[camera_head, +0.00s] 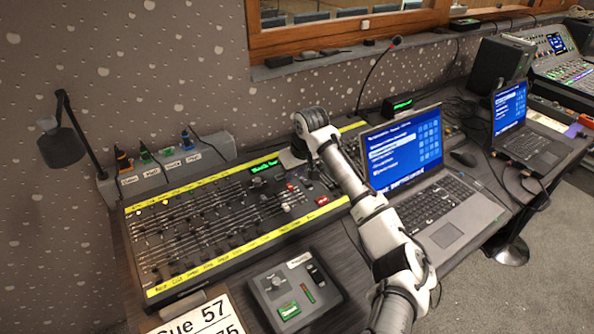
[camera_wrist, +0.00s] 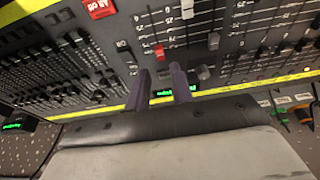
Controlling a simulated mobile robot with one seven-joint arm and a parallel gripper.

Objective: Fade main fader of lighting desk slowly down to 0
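The lighting desk (camera_head: 215,225) is a dark slanted panel with yellow label strips and rows of faders. My gripper (camera_wrist: 160,70) is over its upper right part, and its two dark fingers are apart with nothing visible between them. In the wrist view, a red fader cap (camera_wrist: 159,51) shows just beyond the gap between the fingertips. Grey fader caps (camera_wrist: 214,41) sit to its right. No readable label tells which is the main fader. In the head view, my arm hides part of the desk's right end, and the fingertips cannot be made out.
A red button (camera_wrist: 98,8) is on the desk. An open laptop (camera_head: 435,200) stands right of the desk, and a small control box (camera_head: 295,290) lies in front. A gooseneck microphone (camera_head: 396,41) and a lamp (camera_head: 62,143) rise behind and at left. The wall is close behind.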

